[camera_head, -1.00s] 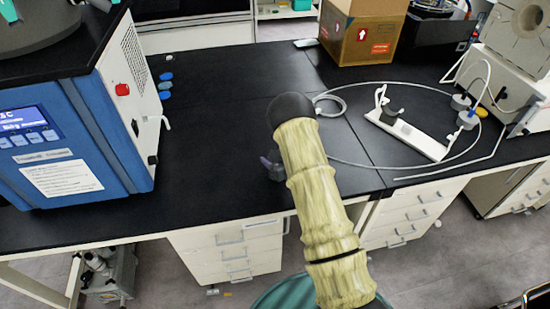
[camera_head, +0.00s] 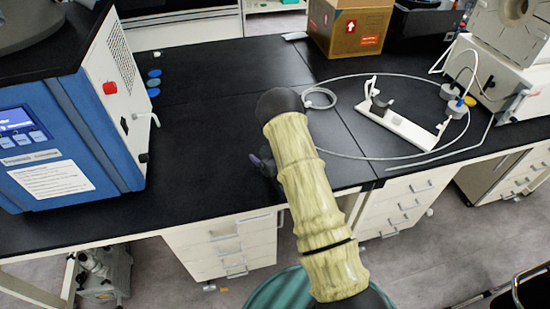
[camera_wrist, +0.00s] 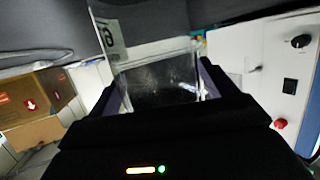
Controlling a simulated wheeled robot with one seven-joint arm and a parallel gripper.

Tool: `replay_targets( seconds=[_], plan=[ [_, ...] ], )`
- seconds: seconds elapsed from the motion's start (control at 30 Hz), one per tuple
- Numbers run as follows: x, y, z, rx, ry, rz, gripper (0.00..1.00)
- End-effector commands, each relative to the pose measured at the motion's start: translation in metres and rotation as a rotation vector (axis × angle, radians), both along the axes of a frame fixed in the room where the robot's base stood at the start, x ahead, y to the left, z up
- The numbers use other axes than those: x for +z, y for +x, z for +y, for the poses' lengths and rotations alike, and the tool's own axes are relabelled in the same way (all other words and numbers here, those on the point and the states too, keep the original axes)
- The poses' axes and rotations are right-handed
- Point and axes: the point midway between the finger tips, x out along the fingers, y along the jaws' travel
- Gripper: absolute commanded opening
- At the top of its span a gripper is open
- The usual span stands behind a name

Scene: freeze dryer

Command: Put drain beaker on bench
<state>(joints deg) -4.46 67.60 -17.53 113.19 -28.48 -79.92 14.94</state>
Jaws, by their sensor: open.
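A clear, glass-like vessel, which looks like the drain beaker (camera_wrist: 158,82), shows between the fingers of my gripper (camera_wrist: 158,92) in the wrist view. It has a pale label with dark print. The fingers are open on either side of it; whether they touch it is not clear. In the head view my gripper (camera_head: 262,163) is mostly hidden behind my arm, low over the front part of the black bench (camera_head: 200,150). The beaker cannot be made out in the head view.
A cardboard box (camera_head: 350,28) stands at the back. At the right are a white stand (camera_head: 405,125) and looped tubing (camera_head: 345,157). The bench's middle is clear.

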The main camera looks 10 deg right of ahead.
Motion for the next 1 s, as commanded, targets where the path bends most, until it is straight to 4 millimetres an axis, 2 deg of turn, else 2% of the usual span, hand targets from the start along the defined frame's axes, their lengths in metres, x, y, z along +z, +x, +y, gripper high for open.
replay_targets(
  seconds=[0.17, 0.7, 1.0],
  plan=[
    [0.004, -0.017, -0.009, -0.003, -0.001, 0.002, 0.83],
    [0.032, -0.099, -0.042, -0.002, 0.0, 0.002, 0.83],
    [0.036, -0.106, -0.043, 0.002, 0.0, 0.0, 0.83]
  ],
)
